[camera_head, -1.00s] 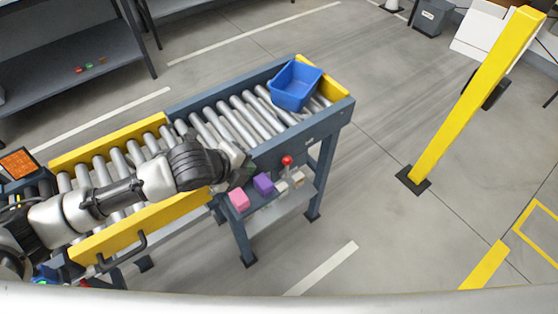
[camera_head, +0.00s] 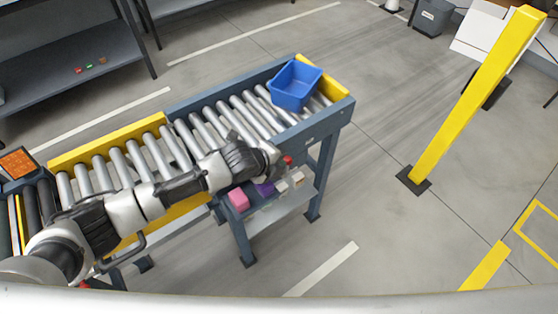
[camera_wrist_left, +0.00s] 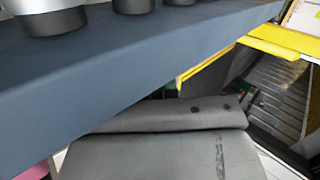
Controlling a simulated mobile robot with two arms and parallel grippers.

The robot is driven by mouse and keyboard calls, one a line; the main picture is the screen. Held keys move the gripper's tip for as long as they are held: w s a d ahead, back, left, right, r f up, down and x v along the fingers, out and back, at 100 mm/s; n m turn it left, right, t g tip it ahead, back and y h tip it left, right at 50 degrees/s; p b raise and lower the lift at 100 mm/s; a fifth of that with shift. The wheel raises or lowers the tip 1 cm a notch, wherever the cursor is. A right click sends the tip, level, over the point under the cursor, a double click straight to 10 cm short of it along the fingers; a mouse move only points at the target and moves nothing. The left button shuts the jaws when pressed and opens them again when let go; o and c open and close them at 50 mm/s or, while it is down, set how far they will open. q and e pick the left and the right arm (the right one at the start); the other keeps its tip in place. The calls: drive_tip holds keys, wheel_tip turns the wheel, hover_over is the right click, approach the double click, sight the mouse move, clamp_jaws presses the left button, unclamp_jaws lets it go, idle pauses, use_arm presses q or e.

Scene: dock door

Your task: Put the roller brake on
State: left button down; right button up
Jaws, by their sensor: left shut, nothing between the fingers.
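The brake lever's red knob (camera_head: 288,160) shows on the near side of the roller conveyor (camera_head: 328,118), just past my left gripper. Its stem is hidden behind the gripper, so its tilt cannot be told. My left gripper (camera_head: 277,158) is shut and empty, beside the knob at the conveyor's near rail. Whether it touches the lever is unclear. In the left wrist view the grey gripper (camera_wrist_left: 160,145) lies below the dark blue rail (camera_wrist_left: 130,75), and the lever cannot be made out there. My right gripper is not in view.
A blue bin (camera_head: 295,86) stands on the rollers at the far end. Pink (camera_head: 238,200) and purple blocks and pale ones sit on the shelf below the rail. A yellow post (camera_head: 470,100) stands right; the floor between is clear.

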use_arm(q)
drive_tip(key=shift+w+d+f, duration=0.15)
drive_tip(key=shift+w+d, duration=0.1)
drive_tip(key=shift+d, duration=0.05)
drive_tip(key=shift+d, duration=0.1)
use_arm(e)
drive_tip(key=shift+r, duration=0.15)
use_arm(q)
drive_tip(key=shift+w+d+y+p, duration=0.2)
drive_tip(key=shift+y+p, duration=0.1)
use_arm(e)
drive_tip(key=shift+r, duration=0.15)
